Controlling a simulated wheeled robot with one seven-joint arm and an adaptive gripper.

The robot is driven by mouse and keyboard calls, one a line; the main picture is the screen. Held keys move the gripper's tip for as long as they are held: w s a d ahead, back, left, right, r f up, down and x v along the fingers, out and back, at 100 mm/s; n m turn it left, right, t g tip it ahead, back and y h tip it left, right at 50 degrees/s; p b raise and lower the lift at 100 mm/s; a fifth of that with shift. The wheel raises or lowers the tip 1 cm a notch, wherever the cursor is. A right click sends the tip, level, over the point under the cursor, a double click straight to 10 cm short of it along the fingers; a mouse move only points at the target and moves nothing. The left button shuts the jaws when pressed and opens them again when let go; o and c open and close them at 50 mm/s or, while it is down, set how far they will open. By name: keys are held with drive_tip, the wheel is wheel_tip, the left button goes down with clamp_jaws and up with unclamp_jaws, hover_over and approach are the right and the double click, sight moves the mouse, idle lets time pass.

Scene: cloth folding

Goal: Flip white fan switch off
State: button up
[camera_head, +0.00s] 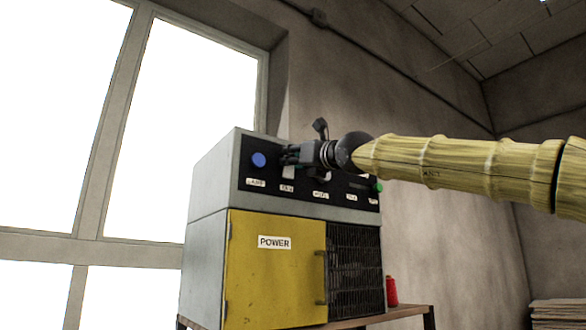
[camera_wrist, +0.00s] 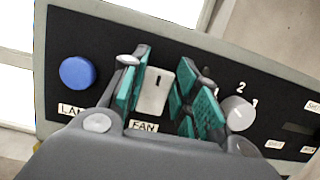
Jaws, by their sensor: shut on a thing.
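The white fan switch (camera_wrist: 154,92) is on the dark control panel, above the label reading FAN, in the wrist view. My gripper (camera_wrist: 166,88) has its teal-padded fingers either side of the switch and is shut on it. The switch's exact tilt is hard to tell.
The control box (camera_head: 205,200) has a yellow POWER door (camera_head: 275,280) and stands on a wooden table. A blue lamp button (camera_wrist: 77,73) is left of the switch; a white numbered knob (camera_wrist: 237,113) is right. A green button (camera_head: 378,187) and a red object (camera_head: 391,291) are further right.

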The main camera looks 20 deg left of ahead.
drive_tip(key=shift+d+r, duration=0.2)
drive_tip(key=shift+r, duration=0.05)
drive_tip(key=o, duration=0.7)
drive_tip(key=shift+c, duration=0.2)
drive_tip(key=o, duration=0.3)
drive_tip(key=shift+s, duration=0.1)
drive_tip(key=shift+o, duration=0.3)
drive_tip(key=shift+d, duration=0.2)
drive_tip(key=v, duration=1.2)
drive_tip(key=shift+f, duration=0.15)
drive_tip(key=shift+a+f, duration=0.1)
